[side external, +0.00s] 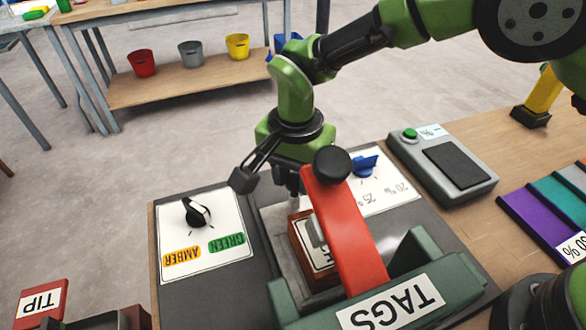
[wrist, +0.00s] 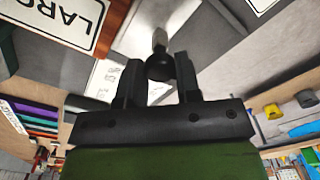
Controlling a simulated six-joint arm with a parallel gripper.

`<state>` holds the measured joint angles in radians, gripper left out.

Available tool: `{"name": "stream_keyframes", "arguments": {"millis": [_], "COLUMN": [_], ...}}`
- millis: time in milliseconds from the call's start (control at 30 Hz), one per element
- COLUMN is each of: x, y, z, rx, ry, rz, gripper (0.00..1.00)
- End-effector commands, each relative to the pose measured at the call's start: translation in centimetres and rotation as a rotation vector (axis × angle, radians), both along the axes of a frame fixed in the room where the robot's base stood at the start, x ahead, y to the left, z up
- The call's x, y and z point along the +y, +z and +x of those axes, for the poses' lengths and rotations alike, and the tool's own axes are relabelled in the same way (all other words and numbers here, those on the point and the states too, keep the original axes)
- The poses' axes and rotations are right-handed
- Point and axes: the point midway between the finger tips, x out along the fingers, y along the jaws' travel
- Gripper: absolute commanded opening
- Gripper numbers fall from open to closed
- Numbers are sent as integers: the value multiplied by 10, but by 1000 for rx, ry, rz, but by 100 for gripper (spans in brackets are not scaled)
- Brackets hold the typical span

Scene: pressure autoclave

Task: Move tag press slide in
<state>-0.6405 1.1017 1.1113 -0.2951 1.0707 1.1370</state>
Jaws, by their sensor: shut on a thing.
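The tag press has a green base (side external: 395,304) labelled TAGS and a red lever (side external: 345,228) with a black ball end. Under the lever sits a red-brown block (side external: 303,247) with a white lettered face, on a grey plate. A white lettered plate (wrist: 62,18) shows at the upper left of the wrist view. My gripper (side external: 291,180) is behind the lever, at the far side of the press. In the wrist view its fingers (wrist: 160,85) are shut around a dark round knob (wrist: 160,67) on a short metal rod (wrist: 160,38). The lever partly hides the block.
Left of the press is a white dial panel (side external: 205,237) marked AMBER and GREEN. Behind it is a panel with a blue knob (side external: 364,165). A grey box with a green button (side external: 410,134) and coloured strips (side external: 540,215) lie to the right.

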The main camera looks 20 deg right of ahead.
Motion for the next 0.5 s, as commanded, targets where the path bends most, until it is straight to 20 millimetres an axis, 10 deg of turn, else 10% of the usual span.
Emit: {"name": "stream_keyframes", "arguments": {"millis": [133,167,267,500], "x": [1,1,1,0], "y": [0,0,0,0], "z": [-6,-6,-6,-4], "rx": [23,24,22,18], "ry": [-7,-7,-6,-5], "rz": [-4,-4,-5,-4], "gripper": [0,34,56,56]}}
